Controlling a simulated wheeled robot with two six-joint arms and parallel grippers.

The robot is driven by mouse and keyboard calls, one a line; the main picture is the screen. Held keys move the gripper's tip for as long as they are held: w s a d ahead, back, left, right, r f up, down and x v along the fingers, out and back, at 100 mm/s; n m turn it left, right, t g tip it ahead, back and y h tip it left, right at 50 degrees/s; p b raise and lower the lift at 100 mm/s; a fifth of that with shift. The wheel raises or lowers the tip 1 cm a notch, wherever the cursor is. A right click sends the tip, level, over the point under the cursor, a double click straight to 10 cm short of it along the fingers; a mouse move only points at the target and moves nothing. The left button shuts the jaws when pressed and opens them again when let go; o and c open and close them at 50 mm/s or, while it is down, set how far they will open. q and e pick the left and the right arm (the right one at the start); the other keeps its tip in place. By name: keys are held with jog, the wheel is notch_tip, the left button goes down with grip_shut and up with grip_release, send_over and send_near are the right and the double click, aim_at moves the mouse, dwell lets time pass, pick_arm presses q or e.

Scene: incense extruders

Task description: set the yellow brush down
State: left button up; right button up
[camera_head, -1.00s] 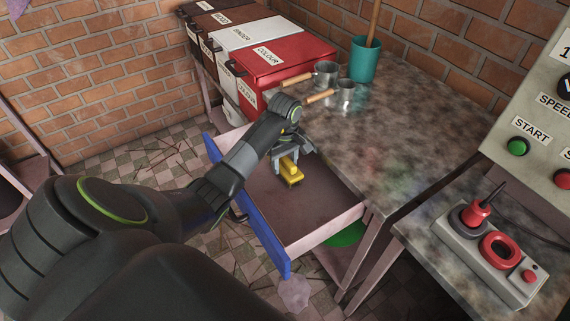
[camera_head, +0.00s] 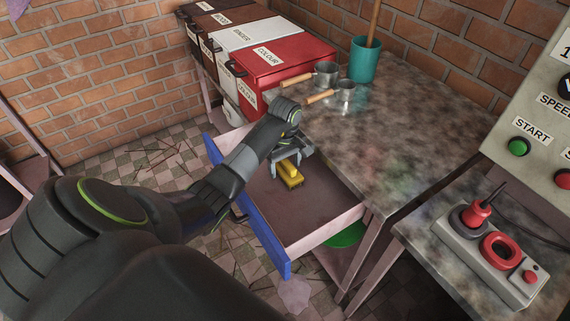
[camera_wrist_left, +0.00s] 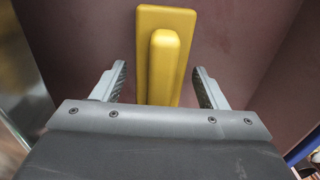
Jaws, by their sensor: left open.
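The yellow brush (camera_head: 290,173) lies inside the open drawer (camera_head: 292,217), on its brown floor. It also shows in the left wrist view (camera_wrist_left: 165,62), a flat yellow block with a raised handle along its middle. The brush's underside is hidden. My right gripper is not in view.
The drawer has a blue front (camera_head: 250,215) and pale walls. The stone worktop (camera_head: 390,140) beside it holds two metal scoops (camera_head: 326,75) and a teal cup (camera_head: 364,60). A red box (camera_head: 282,58) labelled COLOUR stands behind.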

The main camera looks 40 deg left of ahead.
pick_arm(q)
jog(key=shift+r, duration=0.5)
notch_tip(320, 180, up, 4)
jog(key=shift+w+f, duration=0.1)
jog(key=shift+f, duration=0.1)
notch_tip(320, 180, up, 6)
jog(key=p, duration=0.3)
jog(key=shift+r+p, duration=0.85)
jog(key=shift+p, duration=0.2)
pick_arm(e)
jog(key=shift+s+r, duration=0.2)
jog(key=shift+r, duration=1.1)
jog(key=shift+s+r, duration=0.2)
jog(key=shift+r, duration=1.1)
